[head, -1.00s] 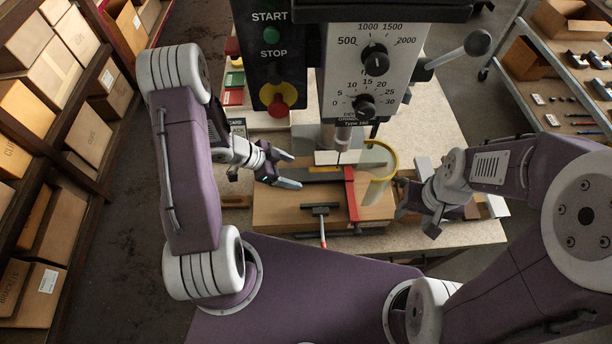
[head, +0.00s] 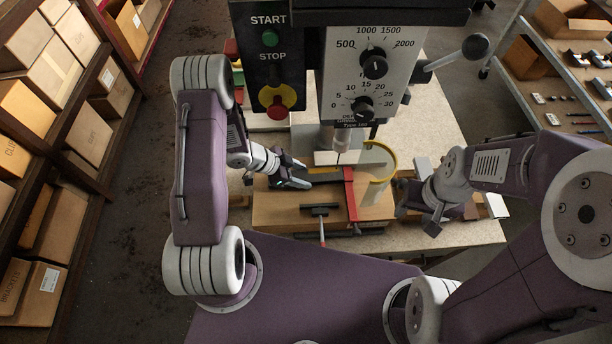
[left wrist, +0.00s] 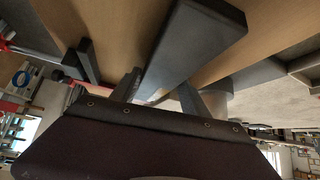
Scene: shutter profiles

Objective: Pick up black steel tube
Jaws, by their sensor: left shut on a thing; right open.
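The black steel tube (left wrist: 188,50) is a long dark bar in the left wrist view, running between the fingers of my left gripper (left wrist: 160,88). In the head view my left gripper (head: 298,174) is at the left end of the dark tube (head: 326,176), which lies along the wooden board under the drill head. The left gripper is shut on the tube, and its fingers hide part of it. My right gripper (head: 424,212) is open and empty, to the right of the board.
The wooden board (head: 276,208) sits on the pale worktable (head: 440,126). A red bar (head: 351,194), a black T-handled clamp (head: 320,210) and a yellow curved guard (head: 391,160) are close to the tube. The drill's control box (head: 370,75) hangs above.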

